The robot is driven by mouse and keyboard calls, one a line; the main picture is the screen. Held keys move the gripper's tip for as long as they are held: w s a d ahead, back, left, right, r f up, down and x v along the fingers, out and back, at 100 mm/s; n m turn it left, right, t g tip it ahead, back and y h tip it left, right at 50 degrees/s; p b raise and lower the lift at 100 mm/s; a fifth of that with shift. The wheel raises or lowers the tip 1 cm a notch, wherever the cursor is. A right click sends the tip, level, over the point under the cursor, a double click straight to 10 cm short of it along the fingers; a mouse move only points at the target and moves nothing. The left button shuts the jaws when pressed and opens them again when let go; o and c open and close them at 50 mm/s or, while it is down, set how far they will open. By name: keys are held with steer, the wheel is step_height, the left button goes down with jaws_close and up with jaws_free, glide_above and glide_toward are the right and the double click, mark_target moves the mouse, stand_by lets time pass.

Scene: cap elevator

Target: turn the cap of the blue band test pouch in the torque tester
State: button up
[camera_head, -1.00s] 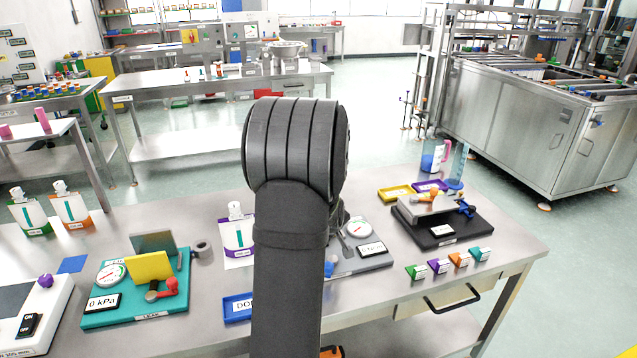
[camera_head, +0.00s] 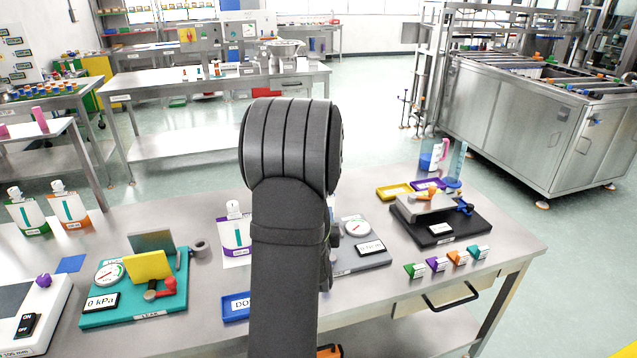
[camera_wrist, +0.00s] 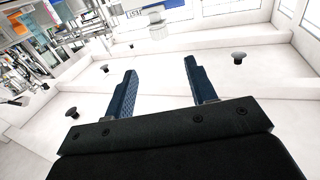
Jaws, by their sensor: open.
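The torque tester appears to be the grey base (camera_head: 365,263) with a round dial (camera_head: 355,228) and a small display (camera_head: 371,248), right of my arm. My arm covers its left part. I cannot make out a blue band pouch or its cap in the head view; that area is hidden behind my arm. My gripper (camera_wrist: 160,92) is open in the wrist view, its two dark blue fingers apart with nothing between them. A pale, round-topped object (camera_wrist: 156,22) shows beyond the fingers; I cannot tell what it is.
A teal leak tester (camera_head: 125,316) stands left, a black fixture (camera_head: 470,230) right. A purple band pouch (camera_head: 236,236) stands left of my arm. Green (camera_head: 28,216) and orange (camera_head: 72,209) pouches stand far left. Several small coloured blocks (camera_head: 437,265) line the front right.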

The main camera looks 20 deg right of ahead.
steer(key=x, duration=1.6)
steer(key=shift+w, duration=0.4)
steer(key=shift+d, duration=0.1)
steer(key=c, duration=1)
steer(key=shift+m+h, duration=0.3)
steer(key=shift+h, duration=0.1)
steer(key=shift+d+m+g+h, duration=0.1)
steer(key=shift+m+g+h, duration=0.4)
steer(key=shift+h, duration=0.2)
